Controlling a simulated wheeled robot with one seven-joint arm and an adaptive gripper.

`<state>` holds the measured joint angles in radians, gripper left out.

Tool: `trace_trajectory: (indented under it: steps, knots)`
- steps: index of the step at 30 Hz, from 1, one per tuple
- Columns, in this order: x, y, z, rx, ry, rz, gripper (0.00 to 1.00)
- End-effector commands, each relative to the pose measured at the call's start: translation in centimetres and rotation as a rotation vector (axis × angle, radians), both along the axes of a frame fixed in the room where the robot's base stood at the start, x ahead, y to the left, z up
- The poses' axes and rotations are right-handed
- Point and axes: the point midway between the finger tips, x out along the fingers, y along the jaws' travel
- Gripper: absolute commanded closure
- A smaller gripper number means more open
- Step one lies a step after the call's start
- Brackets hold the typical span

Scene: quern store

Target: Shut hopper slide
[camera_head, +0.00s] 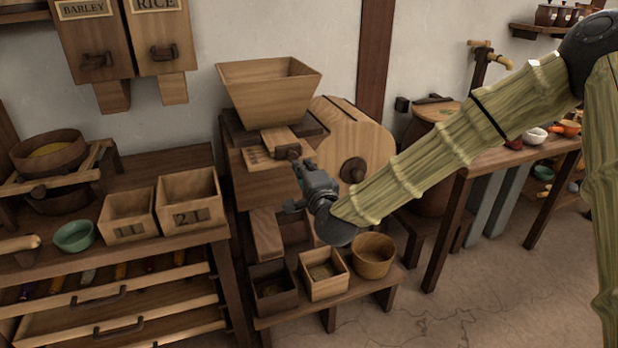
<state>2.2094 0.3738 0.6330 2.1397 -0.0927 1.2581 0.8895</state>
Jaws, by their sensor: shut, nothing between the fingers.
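The wooden hopper (268,92) sits on top of the quern's dark wooden stand, left of the round wooden drum. Below the hopper, the light wooden slide (281,139) sticks out toward the front, with a small dark knob (292,153) at its front end. My gripper (298,166) is shut and empty, with its fingertips just in front of and below the knob. I cannot tell from this view whether they touch it. Part of the stand behind my gripper is hidden.
A low bench below holds a dark box, a light box (324,273) and a round wooden bowl (373,255). Numbered boxes (188,200) stand on the left table. The round wooden drum (348,140) is close behind my gripper. A side table (508,157) stands to the right.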

Motion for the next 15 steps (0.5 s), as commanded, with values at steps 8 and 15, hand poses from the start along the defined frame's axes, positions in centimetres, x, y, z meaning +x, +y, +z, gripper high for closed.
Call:
trace_trajectory:
  steps: [8,15]
  knots:
    - [2.3,0.6,0.0,-0.001,0.001,0.000,1.00]
    - [2.6,0.7,0.0,-0.001,0.001,0.000,1.00]
